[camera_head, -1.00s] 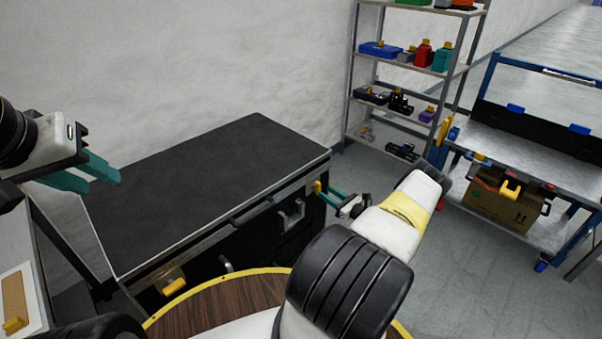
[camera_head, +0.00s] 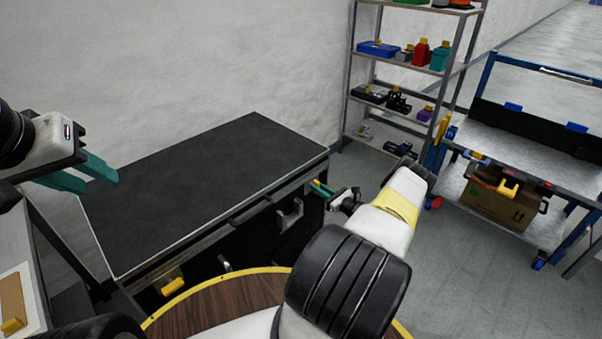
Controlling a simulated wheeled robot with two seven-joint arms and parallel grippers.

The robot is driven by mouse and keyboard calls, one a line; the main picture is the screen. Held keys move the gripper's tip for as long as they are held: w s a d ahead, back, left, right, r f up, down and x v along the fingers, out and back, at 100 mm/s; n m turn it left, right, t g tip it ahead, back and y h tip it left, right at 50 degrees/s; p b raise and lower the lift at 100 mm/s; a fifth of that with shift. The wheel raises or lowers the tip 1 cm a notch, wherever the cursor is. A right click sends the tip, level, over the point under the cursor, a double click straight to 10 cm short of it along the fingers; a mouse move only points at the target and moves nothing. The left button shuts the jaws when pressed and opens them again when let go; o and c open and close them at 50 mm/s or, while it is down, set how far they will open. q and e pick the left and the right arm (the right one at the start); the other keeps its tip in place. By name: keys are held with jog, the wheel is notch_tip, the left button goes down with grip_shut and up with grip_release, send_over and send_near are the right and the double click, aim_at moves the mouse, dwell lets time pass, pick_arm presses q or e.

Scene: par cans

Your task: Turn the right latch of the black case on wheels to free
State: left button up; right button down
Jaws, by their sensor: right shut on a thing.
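The black case (camera_head: 205,190) stands against the wall, with a flat dark lid and metal edging. Its front side faces me. A yellow latch (camera_head: 172,286) is low on the left of that front. The right latch (camera_head: 317,186), a small yellow piece, is near the right front corner, mostly hidden by my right gripper. My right gripper (camera_head: 322,188) has teal fingers shut on this latch, with its arm reaching in from the lower right. My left gripper (camera_head: 97,176) has teal fingers held apart, empty, above the left end of the case.
A metal handle (camera_head: 290,214) sits on the case front. A round wooden top with yellow rim (camera_head: 200,311) is close in front. A shelf rack (camera_head: 398,62) stands behind right, and a blue trolley (camera_head: 520,150) with a cardboard box (camera_head: 490,205) stands right. Grey floor lies between.

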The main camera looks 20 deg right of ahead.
jog(key=shift+n, duration=0.3)
jog(key=n, duration=1.7)
jog(key=shift+s+a+f, duration=0.2)
jog(key=shift+a+f, duration=0.1)
jog(key=shift+f, duration=0.05)
jog(key=shift+n, duration=0.3)
jog(key=c, duration=1.4)
grip_release()
